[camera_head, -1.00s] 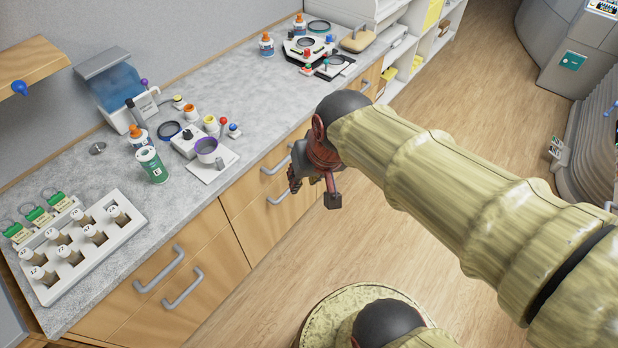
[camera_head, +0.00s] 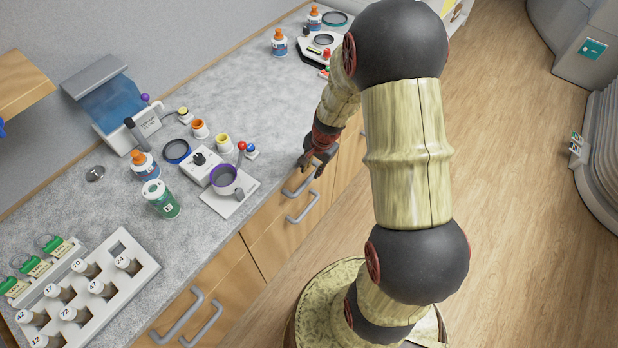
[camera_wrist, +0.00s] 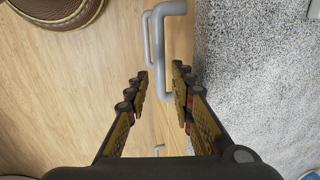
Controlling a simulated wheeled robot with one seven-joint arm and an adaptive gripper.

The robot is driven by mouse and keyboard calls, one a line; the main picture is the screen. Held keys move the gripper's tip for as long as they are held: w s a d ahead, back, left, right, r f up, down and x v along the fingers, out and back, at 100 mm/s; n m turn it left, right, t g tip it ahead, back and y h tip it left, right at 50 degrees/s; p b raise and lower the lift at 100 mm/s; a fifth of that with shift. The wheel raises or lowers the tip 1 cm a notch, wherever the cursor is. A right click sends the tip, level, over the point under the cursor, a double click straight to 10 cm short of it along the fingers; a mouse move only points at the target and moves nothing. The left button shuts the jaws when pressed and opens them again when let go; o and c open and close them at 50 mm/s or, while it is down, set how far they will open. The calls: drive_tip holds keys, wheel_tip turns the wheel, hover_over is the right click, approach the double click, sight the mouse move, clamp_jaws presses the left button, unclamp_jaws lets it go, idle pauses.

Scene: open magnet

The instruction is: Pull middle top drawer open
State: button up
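The middle top drawer (camera_head: 262,222) is a wooden front under the countertop edge. Its grey bar handle (camera_head: 297,187) shows just below my gripper; it also shows in the wrist view (camera_wrist: 161,60). My gripper (camera_head: 319,163) hangs at the counter edge by the far end of this handle. In the wrist view my gripper (camera_wrist: 160,76) is open, and one end of the handle shows between its two fingers. I cannot tell whether a finger touches it. The drawer looks shut.
A lower drawer handle (camera_head: 303,207) sits just below. More handles (camera_head: 178,318) are on the left cabinet. The grey countertop (camera_head: 262,120) holds bottles, a purple-rimmed cup (camera_head: 224,176) and a vial rack (camera_head: 85,300). The wooden floor (camera_head: 520,200) to the right is clear.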

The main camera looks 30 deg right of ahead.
sight(309, 179)
drive_tip(key=f, duration=0.2)
drive_tip(key=w+f+b, duration=0.1)
drive_tip(key=f, duration=0.1)
drive_tip(key=f+b, duration=0.1)
drive_tip(key=f, duration=0.2)
drive_tip(key=shift+w+a, duration=0.15)
drive_tip(key=shift+a, duration=0.05)
drive_tip(key=shift+r, duration=0.1)
drive_tip(key=shift+c, duration=1.1)
drive_tip(key=c, duration=0.4)
clamp_jaws()
